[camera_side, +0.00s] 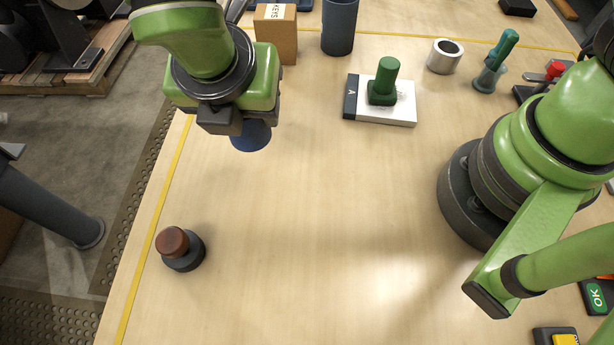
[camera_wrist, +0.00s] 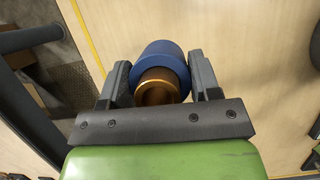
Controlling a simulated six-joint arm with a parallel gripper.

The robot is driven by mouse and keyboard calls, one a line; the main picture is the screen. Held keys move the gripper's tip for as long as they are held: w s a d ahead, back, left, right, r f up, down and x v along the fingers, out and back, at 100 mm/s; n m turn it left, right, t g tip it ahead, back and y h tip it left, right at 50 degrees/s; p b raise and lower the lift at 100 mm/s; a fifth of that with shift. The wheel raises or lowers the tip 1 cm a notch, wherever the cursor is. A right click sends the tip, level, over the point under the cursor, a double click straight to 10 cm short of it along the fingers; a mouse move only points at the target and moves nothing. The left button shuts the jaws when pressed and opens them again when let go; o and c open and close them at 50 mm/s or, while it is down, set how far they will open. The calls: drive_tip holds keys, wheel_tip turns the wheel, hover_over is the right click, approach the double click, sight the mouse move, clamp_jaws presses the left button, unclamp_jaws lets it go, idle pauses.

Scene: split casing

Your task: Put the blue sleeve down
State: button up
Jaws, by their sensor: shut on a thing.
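The blue sleeve (camera_side: 251,138) hangs below my gripper (camera_side: 245,120) over the upper left part of the table; whether its lower edge touches the tabletop I cannot tell. In the wrist view the blue sleeve (camera_wrist: 163,52) sits between the two dark fingers of my gripper (camera_wrist: 161,77), which are shut on it. A bronze ring or bushing (camera_wrist: 157,86) shows at the sleeve's near end, with a dark opening. In the side view the gripper hides the upper part of the sleeve.
A brown-capped dark piece (camera_side: 180,248) stands at lower left. A green cylinder (camera_side: 384,82) stands on a white block (camera_side: 394,112). Behind are a cardboard box (camera_side: 276,38), a dark blue cup (camera_side: 339,27) and a silver ring (camera_side: 444,57). The table's middle is clear.

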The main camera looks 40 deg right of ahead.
drive_tip(key=s+d+m+g+h, duration=0.1)
drive_tip(key=s+d+m+g, duration=0.4)
drive_tip(key=m, duration=0.4)
drive_tip(key=shift+m+t, duration=0.5)
drive_tip(key=shift+t, duration=0.1)
drive_tip(key=f, duration=0.6)
drive_tip(key=s+f, duration=0.1)
drive_tip(key=f, duration=0.2)
drive_tip(key=shift+s+a+f, duration=0.1)
drive_tip(key=shift+a, duration=0.2)
drive_tip(key=o, duration=1.5)
drive_tip(key=shift+f, duration=0.15)
drive_tip(key=v, duration=1.2)
